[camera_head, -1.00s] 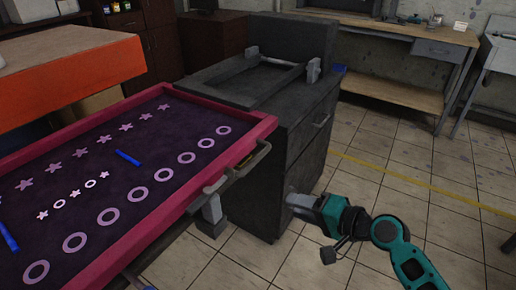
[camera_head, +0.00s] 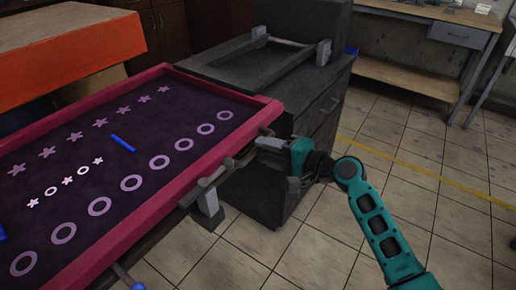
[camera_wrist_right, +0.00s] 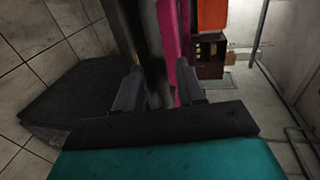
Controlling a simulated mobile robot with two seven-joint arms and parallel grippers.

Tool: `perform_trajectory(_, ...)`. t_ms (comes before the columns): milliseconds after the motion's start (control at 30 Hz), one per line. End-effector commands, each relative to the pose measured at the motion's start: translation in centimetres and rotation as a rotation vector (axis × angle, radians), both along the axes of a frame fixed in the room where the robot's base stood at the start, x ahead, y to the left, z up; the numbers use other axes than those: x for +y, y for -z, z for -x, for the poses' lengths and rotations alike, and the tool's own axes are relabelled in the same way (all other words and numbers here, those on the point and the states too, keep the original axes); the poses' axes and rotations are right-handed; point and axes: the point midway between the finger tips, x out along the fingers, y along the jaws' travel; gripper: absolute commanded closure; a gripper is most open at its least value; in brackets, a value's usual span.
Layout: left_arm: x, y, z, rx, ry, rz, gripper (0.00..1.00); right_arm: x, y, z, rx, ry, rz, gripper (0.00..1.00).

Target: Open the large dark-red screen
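The large dark-red screen (camera_head: 262,113) is a red frame around a dark purple mesh with star and ring shapes. It lies roughly flat at the left in the head view. A grey handle bar (camera_head: 205,186) runs along its near right edge. My right gripper (camera_head: 262,146) is beside the frame's right corner, by the bar. In the right wrist view my right gripper (camera_wrist_right: 160,88) has its fingers apart. A grey bar (camera_wrist_right: 153,45) and the red frame (camera_wrist_right: 182,50) show between and beyond the fingers; I cannot tell if they touch. My left gripper is not in view.
A dark grey cabinet (camera_head: 318,106) with a raised grey frame on top (camera_head: 275,50) stands behind the screen's right corner. An orange block (camera_head: 70,40) is at the back left. A wooden workbench (camera_head: 410,78) is at the back right. Tiled floor on the right is free.

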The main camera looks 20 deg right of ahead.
Motion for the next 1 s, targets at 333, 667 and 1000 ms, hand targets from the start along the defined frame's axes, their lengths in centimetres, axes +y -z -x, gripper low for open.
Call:
perform_trajectory(333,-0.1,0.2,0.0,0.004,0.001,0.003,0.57,1.9,0.6,-2.3,-0.001,0.000,0.001,0.61)
perform_trajectory(667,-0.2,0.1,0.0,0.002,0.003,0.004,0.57,1.9,0.6,-2.3,-0.001,0.000,0.001,0.70)
perform_trajectory(1000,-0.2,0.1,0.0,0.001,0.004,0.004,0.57,1.8,0.6,-2.3,-0.001,0.000,0.001,1.00)
